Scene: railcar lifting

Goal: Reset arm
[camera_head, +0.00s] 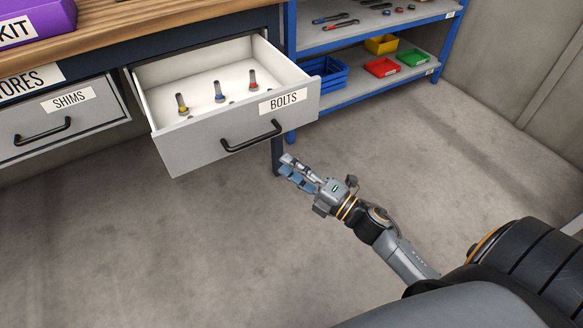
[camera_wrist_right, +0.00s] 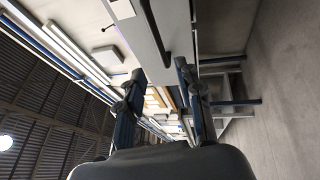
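My right gripper (camera_head: 291,171) is in front of and below the open bolts drawer, over the bare floor and clear of the drawer handle (camera_head: 252,138). In the right wrist view my right gripper (camera_wrist_right: 160,70) has its two fingers spread apart with nothing between them. My left gripper is in neither view. The drawer labelled BOLTS (camera_head: 190,148) is pulled out, and its grey front (camera_wrist_right: 140,38) shows ahead of the fingers in the wrist view. Three bolts stand upright in it, with yellow (camera_head: 182,104), blue (camera_head: 219,92) and red (camera_head: 252,79) bands.
The SHIMS drawer (camera_head: 85,120) is shut, left of the open one. A wooden bench top (camera_head: 130,30) with a purple kit box (camera_head: 55,20) is above. A blue shelf unit (camera_head: 375,95) with tools and coloured bins stands behind. The floor (camera_head: 180,250) in front is clear.

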